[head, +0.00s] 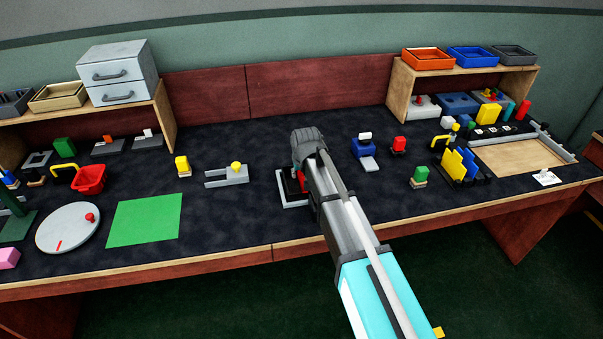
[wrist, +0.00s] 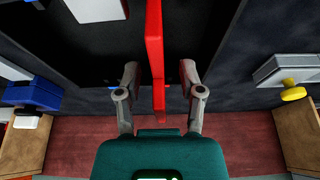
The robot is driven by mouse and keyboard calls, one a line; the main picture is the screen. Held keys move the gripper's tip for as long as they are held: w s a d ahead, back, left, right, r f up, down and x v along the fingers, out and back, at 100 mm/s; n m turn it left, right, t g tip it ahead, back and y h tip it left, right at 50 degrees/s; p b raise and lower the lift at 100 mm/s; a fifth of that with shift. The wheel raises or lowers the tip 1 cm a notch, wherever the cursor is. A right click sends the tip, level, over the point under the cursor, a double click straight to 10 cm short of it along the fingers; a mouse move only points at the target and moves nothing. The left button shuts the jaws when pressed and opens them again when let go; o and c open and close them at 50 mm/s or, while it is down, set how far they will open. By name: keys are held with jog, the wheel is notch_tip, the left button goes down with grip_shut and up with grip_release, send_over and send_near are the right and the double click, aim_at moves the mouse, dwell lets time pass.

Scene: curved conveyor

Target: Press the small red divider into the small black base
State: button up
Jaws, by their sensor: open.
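My gripper (wrist: 159,80) is open, with one finger on each side of the thin red divider (wrist: 154,45) in the wrist view. Gaps show between the fingers and the divider. The divider stands on edge over the black base (wrist: 205,35), which fills the middle of that view. In the head view a bit of the red divider (head: 302,183) shows beside my gripper, and my arm hides most of the base, which has a pale grey edge (head: 296,204). I cannot tell how deep the divider sits in the base.
A grey fixture with a yellow knob (head: 236,168) lies left of my gripper. A green mat (head: 145,220) lies at the left front. Dark table around the base is clear.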

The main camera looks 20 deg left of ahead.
jog(key=shift+r+p, duration=4.25)
jog(key=shift+r, duration=0.25)
jog(key=s+d+m+g+h+p, duration=0.1)
jog(key=s+d+m, duration=0.25)
jog(key=d, duration=1.95)
jog(key=s+d+m+g, duration=0.1)
jog(key=s+d, duration=0.5)
jog(key=d, duration=0.4)
jog(key=s+d+r+m+g+h+p, duration=0.1)
jog(key=s+d, duration=0.6)
jog(key=d, duration=0.3)
jog(key=shift+d+m, duration=0.3)
jog(key=shift+m, duration=0.05)
